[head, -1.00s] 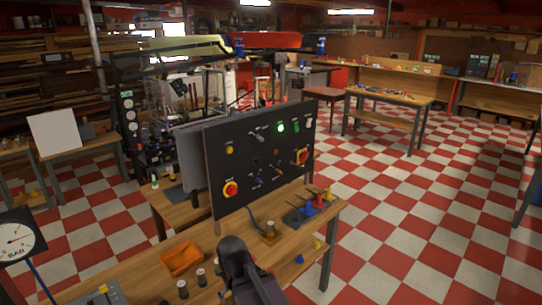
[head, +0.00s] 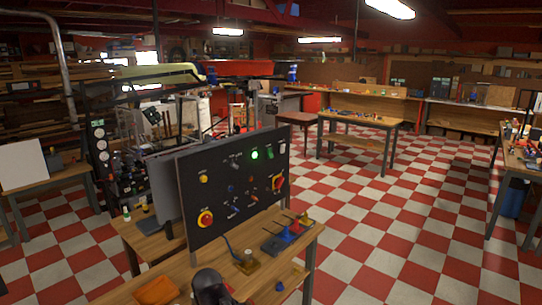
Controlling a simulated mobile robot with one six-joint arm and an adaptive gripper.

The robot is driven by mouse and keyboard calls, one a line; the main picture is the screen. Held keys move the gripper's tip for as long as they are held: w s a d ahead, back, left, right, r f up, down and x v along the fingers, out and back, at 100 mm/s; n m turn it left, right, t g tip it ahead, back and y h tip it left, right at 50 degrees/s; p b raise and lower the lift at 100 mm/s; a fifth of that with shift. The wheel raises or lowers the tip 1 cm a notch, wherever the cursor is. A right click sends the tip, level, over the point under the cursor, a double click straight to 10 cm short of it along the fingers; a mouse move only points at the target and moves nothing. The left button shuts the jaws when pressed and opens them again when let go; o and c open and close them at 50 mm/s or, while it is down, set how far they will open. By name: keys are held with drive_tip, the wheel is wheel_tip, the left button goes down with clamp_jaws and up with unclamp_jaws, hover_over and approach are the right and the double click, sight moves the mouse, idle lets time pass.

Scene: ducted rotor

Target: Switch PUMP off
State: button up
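A dark control panel (head: 219,193) stands upright on a wooden table (head: 262,265) left of the middle in the head view. It carries a lit green lamp (head: 254,154), a yellow button (head: 203,179), several small switches and two red-and-yellow rotary knobs, one at lower left (head: 205,218) and one at right (head: 278,183). The labels are too small to read, so I cannot tell which control is PUMP. A dark part of my arm shows at the bottom edge, in front of the table. My gripper's fingers cannot be made out.
An orange tray (head: 156,291) lies at the table's front left. Small coloured items (head: 287,234) stand on its right side. The red-and-white checked floor (head: 400,225) is clear at right.

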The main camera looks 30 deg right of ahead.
clamp_jaws()
idle(1.3)
